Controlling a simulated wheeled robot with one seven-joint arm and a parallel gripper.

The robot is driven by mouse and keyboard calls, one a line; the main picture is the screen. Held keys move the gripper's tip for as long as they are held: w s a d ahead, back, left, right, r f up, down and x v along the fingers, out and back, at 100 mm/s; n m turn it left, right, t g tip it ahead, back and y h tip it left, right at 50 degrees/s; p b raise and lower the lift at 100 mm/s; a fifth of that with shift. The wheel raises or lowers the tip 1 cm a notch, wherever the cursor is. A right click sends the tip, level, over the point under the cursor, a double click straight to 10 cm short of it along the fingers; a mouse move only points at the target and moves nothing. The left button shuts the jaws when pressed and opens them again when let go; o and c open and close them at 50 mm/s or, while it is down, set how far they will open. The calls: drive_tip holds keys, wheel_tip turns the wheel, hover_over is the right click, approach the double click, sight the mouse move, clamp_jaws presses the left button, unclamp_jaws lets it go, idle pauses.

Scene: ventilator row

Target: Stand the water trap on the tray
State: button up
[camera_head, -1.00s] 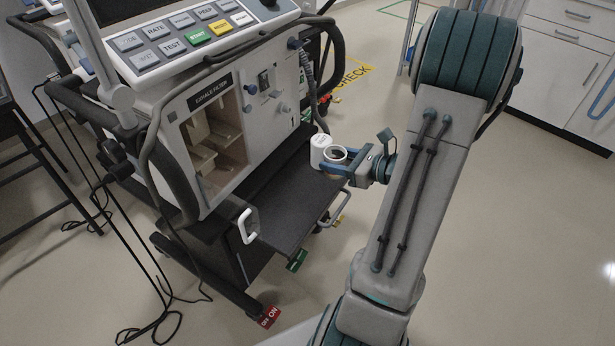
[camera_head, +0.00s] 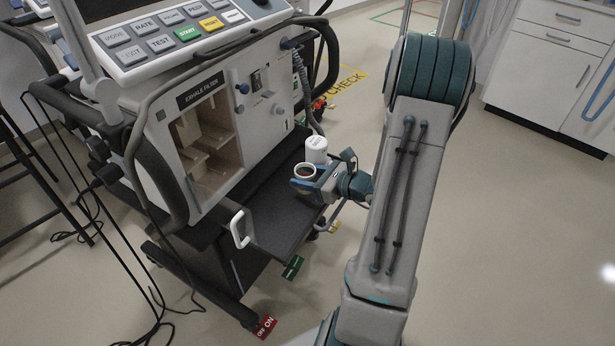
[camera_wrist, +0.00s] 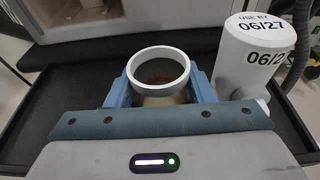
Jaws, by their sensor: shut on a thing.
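The water trap, a round open cup with a thick white rim (camera_head: 305,170), is between the jaws of my gripper (camera_head: 308,183). In the wrist view I look down into its white ring (camera_wrist: 158,66), with an amber-brown inside; blue fingers flank it. It looks upright, over the black tray (camera_head: 275,222) of the ventilator. Its base is hidden, so I cannot tell whether it touches the tray. The tray also shows in the wrist view (camera_wrist: 75,95).
A white cylinder (camera_head: 316,149) marked "USE BY 06/27" (camera_wrist: 252,60) stands close beside the water trap, near the tray's right side. An open compartment labelled "EXHALE FILTER" (camera_head: 206,136) is left of the tray. A white handle (camera_head: 240,228) is at the tray's near left. The tray's near part is clear.

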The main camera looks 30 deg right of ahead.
drive_tip(key=shift+f, duration=0.2)
drive_tip(key=o, duration=1)
drive_tip(key=shift+r, duration=0.15)
